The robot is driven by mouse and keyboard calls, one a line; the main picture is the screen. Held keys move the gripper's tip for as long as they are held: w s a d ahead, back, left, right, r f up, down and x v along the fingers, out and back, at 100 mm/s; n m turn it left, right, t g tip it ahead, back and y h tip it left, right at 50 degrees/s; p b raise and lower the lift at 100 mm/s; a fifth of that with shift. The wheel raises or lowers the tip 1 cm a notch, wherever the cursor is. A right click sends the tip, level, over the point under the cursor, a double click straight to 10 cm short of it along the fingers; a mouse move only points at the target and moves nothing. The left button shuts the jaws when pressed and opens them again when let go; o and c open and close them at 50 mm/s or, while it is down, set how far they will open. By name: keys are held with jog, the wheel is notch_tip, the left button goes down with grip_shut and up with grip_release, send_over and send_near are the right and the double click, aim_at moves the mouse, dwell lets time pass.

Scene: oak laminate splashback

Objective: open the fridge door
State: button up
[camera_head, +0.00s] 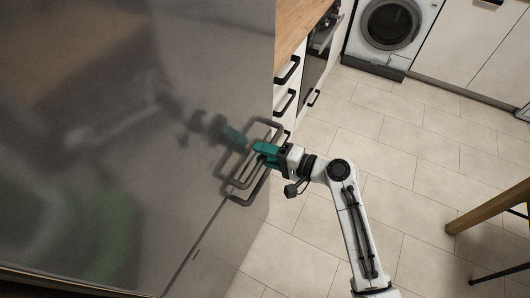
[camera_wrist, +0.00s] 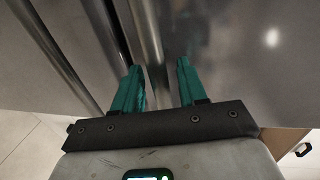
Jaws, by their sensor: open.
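The fridge (camera_head: 130,130) has a glossy grey steel front that fills the left of the head view; its doors look shut, with a thin dark seam between them. Dark grey bar handles (camera_head: 241,200) stand out near its right edge. My gripper (camera_head: 258,150) is at these handles, its teal fingers pointing left towards the door. In the wrist view the gripper (camera_wrist: 159,75) is open, and a vertical handle bar (camera_wrist: 147,35) runs between its two fingers. I cannot tell whether either finger touches the bar. The fingers hide part of the handles in the head view.
White drawers with dark handles (camera_head: 288,70) under a wooden worktop (camera_head: 293,30) stand beyond the fridge. A washing machine (camera_head: 390,25) is at the back. A wooden table (camera_head: 490,210) is at the right. The tiled floor (camera_head: 400,150) between is clear.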

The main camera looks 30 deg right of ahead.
grip_shut()
dwell(0.4)
